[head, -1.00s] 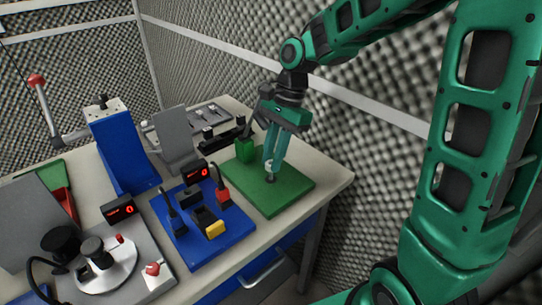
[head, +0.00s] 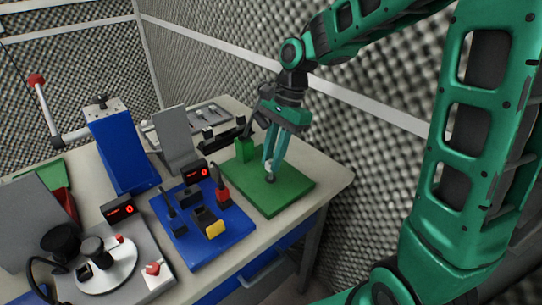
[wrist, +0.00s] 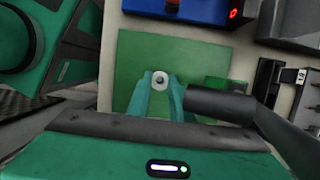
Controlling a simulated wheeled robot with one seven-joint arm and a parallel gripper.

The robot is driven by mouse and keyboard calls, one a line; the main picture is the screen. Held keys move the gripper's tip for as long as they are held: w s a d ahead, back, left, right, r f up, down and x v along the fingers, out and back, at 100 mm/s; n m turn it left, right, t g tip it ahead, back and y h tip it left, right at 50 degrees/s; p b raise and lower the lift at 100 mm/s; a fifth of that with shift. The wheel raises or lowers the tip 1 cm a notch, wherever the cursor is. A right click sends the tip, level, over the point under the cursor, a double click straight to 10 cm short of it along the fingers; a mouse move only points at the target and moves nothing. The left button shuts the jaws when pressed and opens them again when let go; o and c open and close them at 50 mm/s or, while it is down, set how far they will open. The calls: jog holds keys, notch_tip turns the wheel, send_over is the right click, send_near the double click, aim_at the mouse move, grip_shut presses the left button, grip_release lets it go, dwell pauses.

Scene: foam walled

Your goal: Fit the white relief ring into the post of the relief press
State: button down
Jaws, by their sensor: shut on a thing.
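The white relief ring (wrist: 160,79) is small and pale, gripped between the fingertips of my gripper (wrist: 160,84). In the head view the ring (head: 270,178) is a small pale spot low over the green plate (head: 290,188), at my gripper's tips (head: 271,172). A dark round centre shows inside the ring in the wrist view, and it looks like the post's top. The ring appears to be at the post, but I cannot tell how far down around it. My fingers point down at the plate and hide part of the post.
A green block (head: 244,150) with a dark lever stands at the plate's back left, close to my gripper. A blue board (head: 190,250) with plugs and a red display lies left. A blue sloped stand (head: 122,150) is farther left. The plate's right side is clear.

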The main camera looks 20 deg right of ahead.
aim_at(272, 178)
jog(key=shift+f, duration=2)
jog(key=c, duration=1.5)
grip_release()
jog(key=shift+r, duration=0.1)
jog(key=v, duration=1)
jog(key=shift+d+r, duration=0.1)
jog(key=shift+r, duration=0.2)
